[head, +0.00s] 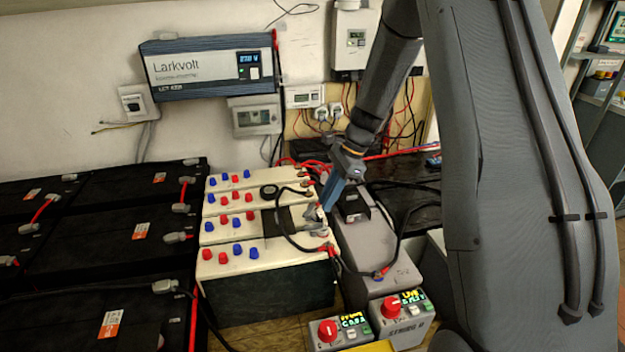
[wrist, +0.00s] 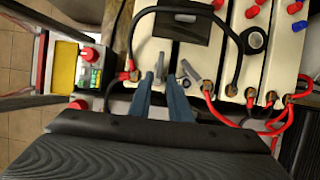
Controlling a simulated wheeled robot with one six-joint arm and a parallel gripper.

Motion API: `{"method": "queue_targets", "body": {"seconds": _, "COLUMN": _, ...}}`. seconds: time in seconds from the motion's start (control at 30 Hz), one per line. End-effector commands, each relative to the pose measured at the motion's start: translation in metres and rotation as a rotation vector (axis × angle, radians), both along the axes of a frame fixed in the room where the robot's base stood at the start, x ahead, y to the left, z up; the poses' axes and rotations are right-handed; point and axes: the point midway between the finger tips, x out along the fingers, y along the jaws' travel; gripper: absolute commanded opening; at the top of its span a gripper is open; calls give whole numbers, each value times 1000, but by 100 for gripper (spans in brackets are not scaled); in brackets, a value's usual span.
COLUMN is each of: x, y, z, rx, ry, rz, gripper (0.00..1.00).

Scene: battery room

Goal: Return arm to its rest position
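My gripper (head: 331,203) has blue fingers and points down over the right end of the cream battery bank (head: 265,262). In the wrist view my gripper (wrist: 161,82) shows its two fingers apart, with a gap between them. A grey clamp (head: 314,213) lies close beside the fingertips, near a red-and-black cable end; I cannot tell if they touch. My arm comes down from the top right of the head view.
A grey battery case (head: 375,250) stands right of the cream bank, with two red-knobbed boxes (head: 340,332) (head: 402,312) in front. Black batteries (head: 110,245) fill the left. A Larkvolt inverter (head: 208,68) hangs on the wall. A black cable (wrist: 238,50) loops near my fingers.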

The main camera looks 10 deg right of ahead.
Motion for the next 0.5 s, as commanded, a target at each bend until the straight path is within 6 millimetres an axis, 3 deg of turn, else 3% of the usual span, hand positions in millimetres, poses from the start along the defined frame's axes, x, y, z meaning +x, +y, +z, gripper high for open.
{"method": "queue_targets", "body": {"seconds": 0.17, "x": -34, "y": 5, "z": 19, "rx": -68, "ry": -68, "rz": 200, "gripper": 17}}
{"method": "queue_targets", "body": {"seconds": 0.5, "x": -158, "y": 12, "z": 63, "rx": -282, "ry": -280, "rz": 984, "gripper": 17}}
